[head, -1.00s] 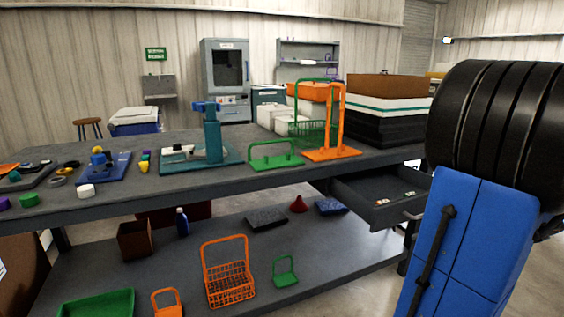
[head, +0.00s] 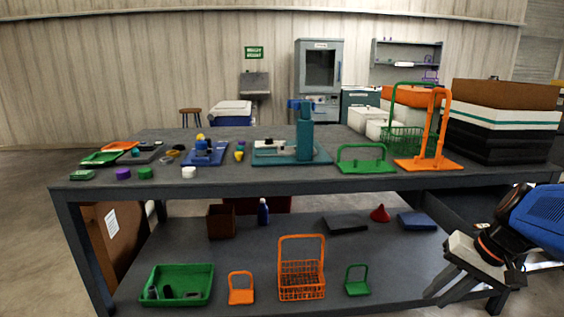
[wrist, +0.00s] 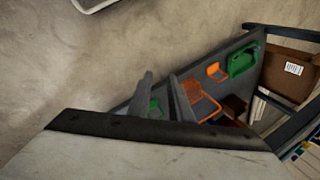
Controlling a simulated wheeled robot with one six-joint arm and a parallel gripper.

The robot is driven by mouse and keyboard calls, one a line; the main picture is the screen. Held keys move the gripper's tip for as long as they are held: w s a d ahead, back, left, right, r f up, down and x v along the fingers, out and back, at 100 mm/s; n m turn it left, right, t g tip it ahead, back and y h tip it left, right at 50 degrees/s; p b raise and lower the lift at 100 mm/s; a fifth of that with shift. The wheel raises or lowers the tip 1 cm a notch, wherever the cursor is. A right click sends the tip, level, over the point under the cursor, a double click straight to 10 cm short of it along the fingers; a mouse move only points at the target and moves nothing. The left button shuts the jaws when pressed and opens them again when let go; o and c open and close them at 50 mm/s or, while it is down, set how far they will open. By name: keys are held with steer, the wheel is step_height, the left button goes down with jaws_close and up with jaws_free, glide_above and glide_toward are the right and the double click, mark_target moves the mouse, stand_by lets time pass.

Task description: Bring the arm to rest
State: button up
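My gripper (head: 448,292) is at the lower right of the head view, in front of the right end of the workbench. Its fingers point down and left, with a gap between them. In the wrist view the two fingers (wrist: 163,85) stand apart with nothing held between them. The blue part of my arm (head: 545,215) reaches in from the right edge. The gripper touches nothing that I can make out.
The workbench top (head: 330,181) carries a green rack, an orange stand (head: 436,130) and small parts. An open drawer (head: 480,207) is close behind my arm. The lower shelf holds an orange basket (head: 302,280) and a green tray (head: 178,285). Floor at left is clear.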

steer(key=s+a+n+t+h, duration=0.2)
steer(key=s+a+n, duration=0.3)
steer(key=a, duration=0.5)
steer(key=shift+n+h, duration=0.6)
steer(key=shift+h, duration=0.2)
